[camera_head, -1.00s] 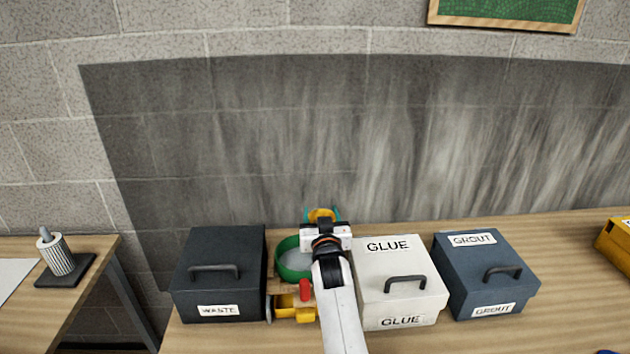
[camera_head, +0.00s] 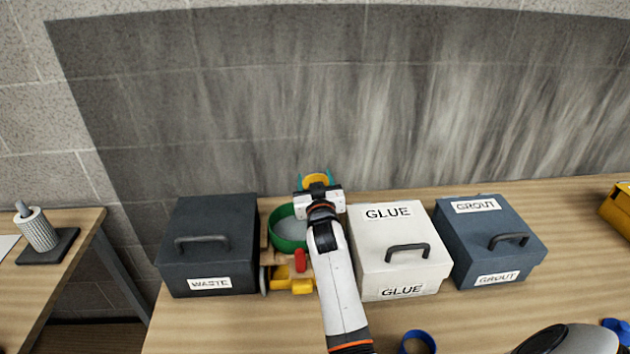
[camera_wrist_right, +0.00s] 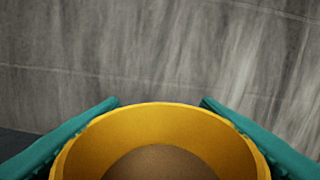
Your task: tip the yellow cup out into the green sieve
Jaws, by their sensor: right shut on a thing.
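My right gripper (camera_head: 316,182) is shut on the yellow cup (camera_head: 315,179), with its teal fingers on either side. In the right wrist view the yellow cup (camera_wrist_right: 180,112) sits between the fingers, and a brown surface shows inside it. I cannot tell how far it is tilted. The green sieve (camera_head: 289,245) stands between the waste box and my right arm, with a grey inside. The cup appears beyond the sieve and a little to its right; its height is hard to tell. My arm covers the sieve's right edge. My left gripper is not in view.
A dark waste box (camera_head: 209,245) stands left of the sieve. A white glue box (camera_head: 398,248) and a blue grout box (camera_head: 490,240) stand right. A red and yellow object (camera_head: 295,277) lies in front of the sieve. A blue ring (camera_head: 418,342) lies at the front.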

